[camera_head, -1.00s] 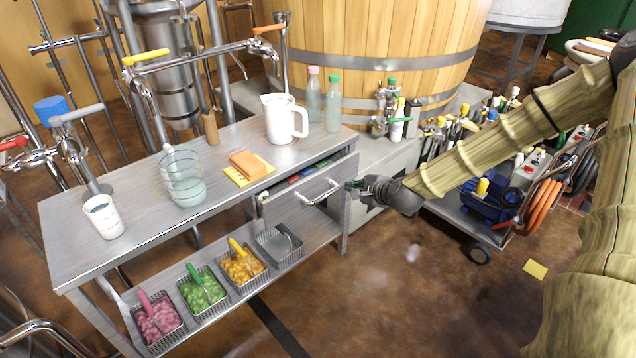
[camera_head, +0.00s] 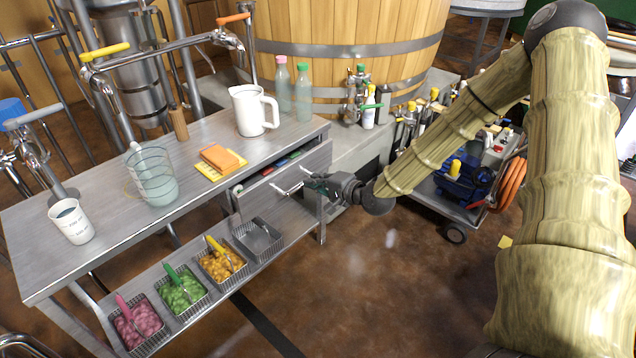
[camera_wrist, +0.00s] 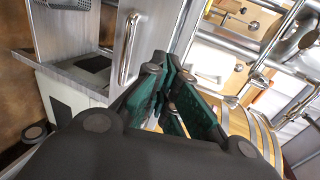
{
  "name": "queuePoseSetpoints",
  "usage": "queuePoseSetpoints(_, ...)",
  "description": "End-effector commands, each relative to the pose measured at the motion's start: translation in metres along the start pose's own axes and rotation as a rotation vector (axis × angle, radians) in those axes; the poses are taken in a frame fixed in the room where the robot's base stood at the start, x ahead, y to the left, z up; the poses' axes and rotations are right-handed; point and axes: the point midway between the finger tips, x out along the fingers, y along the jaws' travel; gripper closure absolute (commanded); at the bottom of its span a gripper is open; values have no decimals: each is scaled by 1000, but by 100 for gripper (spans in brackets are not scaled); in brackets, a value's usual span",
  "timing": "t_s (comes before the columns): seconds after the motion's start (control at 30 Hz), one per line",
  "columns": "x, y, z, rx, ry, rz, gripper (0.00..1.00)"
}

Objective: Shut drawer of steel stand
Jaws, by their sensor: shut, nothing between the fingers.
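The steel stand (camera_head: 105,180) has a drawer (camera_head: 262,207) below the right part of its top. The drawer stands partly open, with coloured items showing in the gap behind its front. Its bar handle (camera_head: 284,191) is on the front face; the handle also shows in the wrist view (camera_wrist: 126,50), left of the fingers. My gripper (camera_head: 308,181) is shut and empty, at the right part of the drawer front, close to the handle's right end. In the wrist view my green fingertips (camera_wrist: 170,68) are together near the drawer front; I cannot tell whether they touch it.
Wire baskets (camera_head: 140,322) line the lower shelf. A loaded cart (camera_head: 440,200) stands to the right. The floor in front is clear.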

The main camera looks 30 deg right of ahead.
Motion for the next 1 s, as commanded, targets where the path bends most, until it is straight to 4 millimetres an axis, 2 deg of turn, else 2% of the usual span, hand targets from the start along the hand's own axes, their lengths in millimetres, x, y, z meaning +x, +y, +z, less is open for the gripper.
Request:
queuePoseSetpoints(0.4,68,1,1,-3,-2,1,100)
queuePoseSetpoints(0.53,83,-6,1,-2,-1,-1,100)
queuePoseSetpoints(0.73,98,-11,1,0,-1,-1,100)
queuePoseSetpoints(1.0,102,-12,1,1,-1,0,100)
